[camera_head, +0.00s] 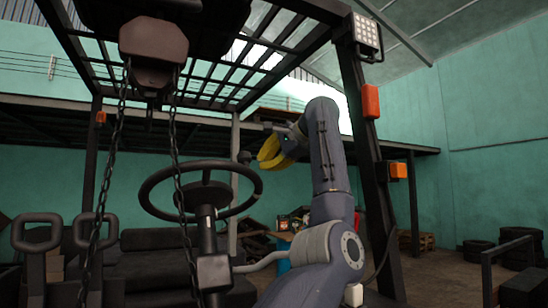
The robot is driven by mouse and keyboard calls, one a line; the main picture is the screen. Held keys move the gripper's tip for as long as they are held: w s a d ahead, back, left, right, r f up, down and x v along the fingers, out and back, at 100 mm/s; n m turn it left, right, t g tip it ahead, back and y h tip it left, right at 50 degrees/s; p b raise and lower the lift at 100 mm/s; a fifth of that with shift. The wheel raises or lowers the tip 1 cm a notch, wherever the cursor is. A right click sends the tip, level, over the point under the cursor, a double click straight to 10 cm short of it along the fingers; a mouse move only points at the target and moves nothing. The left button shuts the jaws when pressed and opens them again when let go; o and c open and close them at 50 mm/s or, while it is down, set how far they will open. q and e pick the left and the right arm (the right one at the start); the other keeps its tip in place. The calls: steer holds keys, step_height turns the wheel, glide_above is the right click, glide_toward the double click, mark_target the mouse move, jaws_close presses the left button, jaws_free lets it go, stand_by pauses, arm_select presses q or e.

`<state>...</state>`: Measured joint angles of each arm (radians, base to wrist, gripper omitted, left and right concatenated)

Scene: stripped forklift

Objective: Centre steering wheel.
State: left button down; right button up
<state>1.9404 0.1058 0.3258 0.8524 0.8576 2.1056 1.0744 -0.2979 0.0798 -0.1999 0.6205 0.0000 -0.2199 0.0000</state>
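The steering wheel (152,183) is a black ring with a hub on a dark column, in the left half of the head view. A chain hangs in front of its left part.
The overhead guard (218,66) has black bars above the wheel, with a dark pillar (363,150) on the right. A second chain (108,190) hangs at left. Two loop-handled levers (38,233) stand at lower left. A light lever (262,262) sticks out right of the column.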

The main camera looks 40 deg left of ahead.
arm_select(q)
steer(key=x, duration=0.4)
steer(key=shift+a+f, duration=0.15)
steer(key=shift+a, duration=0.1)
steer(key=shift+s+d+r, duration=0.4)
steer(key=shift+s+d, duration=0.1)
steer(key=shift+s, duration=0.1)
steer(key=shift+s+d+r, duration=0.35)
steer(key=shift+s+d, duration=0.2)
steer(key=shift+s+d+r, duration=0.15)
steer(key=shift+s+d, duration=0.1)
steer(key=shift+s, duration=0.1)
steer(key=shift+s, duration=0.1)
